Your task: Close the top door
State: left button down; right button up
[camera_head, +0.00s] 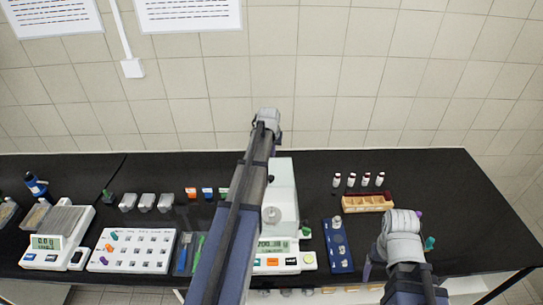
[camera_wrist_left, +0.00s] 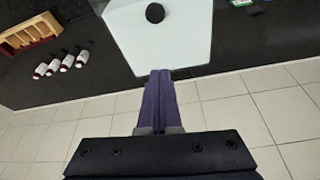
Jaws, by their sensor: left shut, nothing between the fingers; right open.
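The white bench device (camera_head: 282,192) stands behind my left arm and has a display and buttons at its front. Its pale top panel (camera_wrist_left: 170,35) with a round black knob (camera_wrist_left: 155,13) shows in the left wrist view. I cannot tell from these views how far the top door is open. My left gripper (camera_wrist_left: 161,76) is shut and empty, its purple fingertips at the panel's edge in that view; contact is unclear. In the head view the left arm hides part of the device. My right gripper (camera_head: 417,214) is open, mostly hidden by its wrist, right of the device.
A wooden rack (camera_head: 367,203) and several small red-and-white vials (camera_head: 365,179) stand right of the device. A blue tray (camera_head: 338,246) lies between the device and my right arm. A white sample tray (camera_head: 133,251) and a balance (camera_head: 57,240) are left. The far right bench is clear.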

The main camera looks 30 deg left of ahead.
pick_arm(q)
jog(key=b, duration=0.8)
send_over(273, 169)
jog(key=s, duration=0.1)
jog(key=f, duration=0.8)
jog(key=shift+s+d+f, duration=0.2)
jog(key=shift+d+f, duration=0.15)
jog(key=shift+f, duration=0.05)
jog(key=s, duration=0.1)
jog(key=s+d, duration=0.1)
jog(key=s, duration=0.1)
jog(key=shift+d+r, duration=0.1)
jog(key=shift+s+d, duration=0.25)
jog(key=shift+s, duration=0.2)
jog(key=shift+w, duration=0.1)
jog(key=s+d, duration=0.4)
jog(key=s, duration=0.3)
jog(key=s+d, duration=0.5)
jog(key=s, duration=0.2)
jog(key=shift+s, duration=0.4)
